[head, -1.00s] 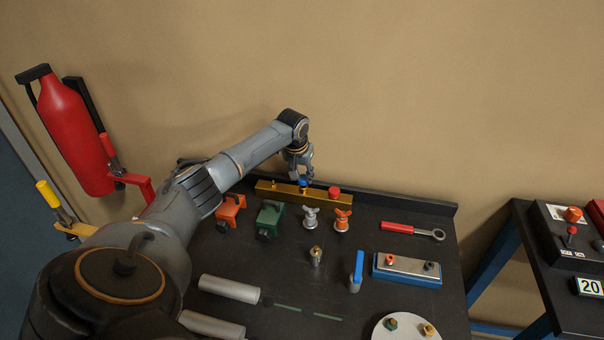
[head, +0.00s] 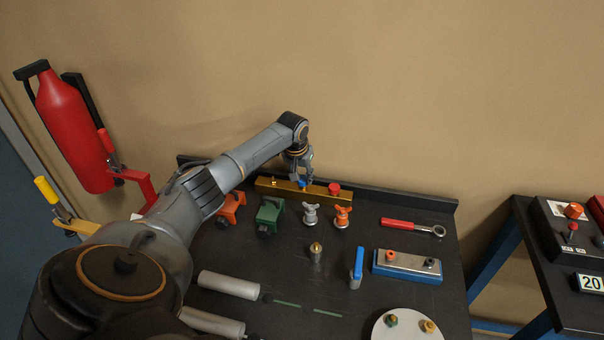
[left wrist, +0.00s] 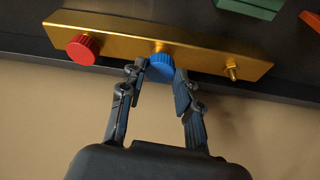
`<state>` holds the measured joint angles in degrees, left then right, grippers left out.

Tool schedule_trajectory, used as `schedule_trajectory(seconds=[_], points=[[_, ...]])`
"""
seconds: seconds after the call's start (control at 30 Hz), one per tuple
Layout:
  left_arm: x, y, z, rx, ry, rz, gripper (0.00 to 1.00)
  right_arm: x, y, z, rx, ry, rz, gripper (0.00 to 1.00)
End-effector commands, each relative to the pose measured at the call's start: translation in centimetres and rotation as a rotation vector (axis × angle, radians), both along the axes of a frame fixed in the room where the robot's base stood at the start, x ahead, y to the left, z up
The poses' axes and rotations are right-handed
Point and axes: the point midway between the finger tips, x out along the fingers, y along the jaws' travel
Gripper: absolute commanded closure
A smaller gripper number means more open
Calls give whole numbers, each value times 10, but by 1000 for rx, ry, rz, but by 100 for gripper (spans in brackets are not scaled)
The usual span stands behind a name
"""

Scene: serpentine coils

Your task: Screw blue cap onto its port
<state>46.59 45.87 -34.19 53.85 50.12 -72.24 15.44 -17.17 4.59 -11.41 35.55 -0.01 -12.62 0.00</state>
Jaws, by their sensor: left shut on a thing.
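The blue cap (head: 302,184) is at the middle of a long gold manifold bar (head: 320,190), and it also shows in the left wrist view (left wrist: 160,66). My left gripper (head: 300,179) comes down from above the bar and is shut on the blue cap. In the left wrist view its two fingers (left wrist: 160,76) stand on either side of the cap. The port under the cap is hidden, so I cannot tell how far the cap sits on it. My right gripper is not in view.
A red cap (left wrist: 82,50) sits at one end of the bar and a bare threaded brass port (left wrist: 232,68) near the other. Green (head: 269,214) and orange (head: 231,207) blocks and two wing valves (head: 342,216) stand in front. A red-handled wrench (head: 412,227) lies right.

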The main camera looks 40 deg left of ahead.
Motion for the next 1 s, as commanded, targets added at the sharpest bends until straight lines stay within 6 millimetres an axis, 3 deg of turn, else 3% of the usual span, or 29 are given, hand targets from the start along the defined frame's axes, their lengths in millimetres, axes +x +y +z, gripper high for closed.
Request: schedule_trajectory(seconds=[1.0], points=[[0, 0, -6, 0, -1, 0, 100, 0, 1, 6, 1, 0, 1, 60]])
